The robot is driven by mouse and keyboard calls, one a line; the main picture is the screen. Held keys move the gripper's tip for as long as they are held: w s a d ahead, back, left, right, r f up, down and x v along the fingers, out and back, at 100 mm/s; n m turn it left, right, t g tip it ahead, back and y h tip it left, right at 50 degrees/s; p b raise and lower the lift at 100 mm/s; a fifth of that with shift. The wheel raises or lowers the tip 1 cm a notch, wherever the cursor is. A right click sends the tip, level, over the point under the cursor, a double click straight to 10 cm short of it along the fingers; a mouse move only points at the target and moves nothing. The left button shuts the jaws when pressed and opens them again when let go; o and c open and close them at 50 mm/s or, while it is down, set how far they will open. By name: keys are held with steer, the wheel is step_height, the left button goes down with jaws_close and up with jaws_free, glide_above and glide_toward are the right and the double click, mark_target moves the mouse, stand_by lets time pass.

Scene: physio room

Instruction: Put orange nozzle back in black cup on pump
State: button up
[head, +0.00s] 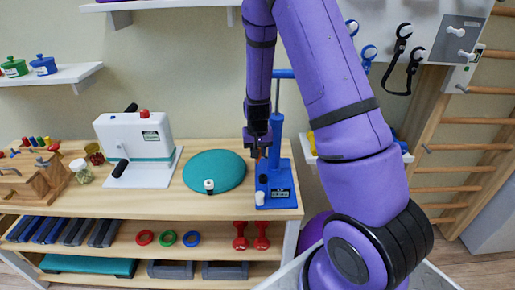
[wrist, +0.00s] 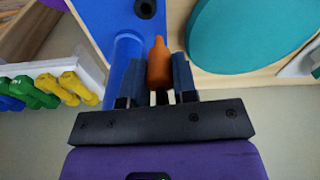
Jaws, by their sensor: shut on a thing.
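The orange nozzle (wrist: 159,66) is held between the two fingers of my gripper (wrist: 158,74), tip pointing away from the wrist. In the head view my gripper (head: 257,150) hangs over the blue pump (head: 276,182) near the bench's right end, and only a sliver of orange shows below it. The black cup (wrist: 145,8) is a small dark ring on the pump's blue base, at the top edge of the wrist view. The nozzle is apart from the cup in that view. The pump's upright blue cylinder (wrist: 123,65) stands close beside my left finger.
A teal disc (head: 214,171) lies left of the pump, with a small white-and-black item (head: 209,186) at its front edge. A white device (head: 139,145) stands farther left. Coloured dumbbells (wrist: 48,90) sit on a rack in the wrist view. Wall bars (head: 465,150) are at right.

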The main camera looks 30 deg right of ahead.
steer(key=shift+m, duration=0.6)
steer(key=shift+s+d+f, duration=0.2)
steer(key=shift+d+f, duration=0.1)
steer(key=shift+f, duration=0.65)
steer(key=shift+s+d+f, duration=0.15)
steer(key=shift+d+f, duration=0.15)
steer(key=shift+f, duration=0.6)
steer(key=shift+s+d+f, duration=0.2)
steer(key=shift+d+f, duration=0.1)
steer(key=shift+f, duration=0.65)
steer(key=shift+f, duration=1.45)
steer(key=o, duration=1)
steer(key=shift+o, duration=0.2)
step_height(320, 180, up, 7)
stand_by(0.8)
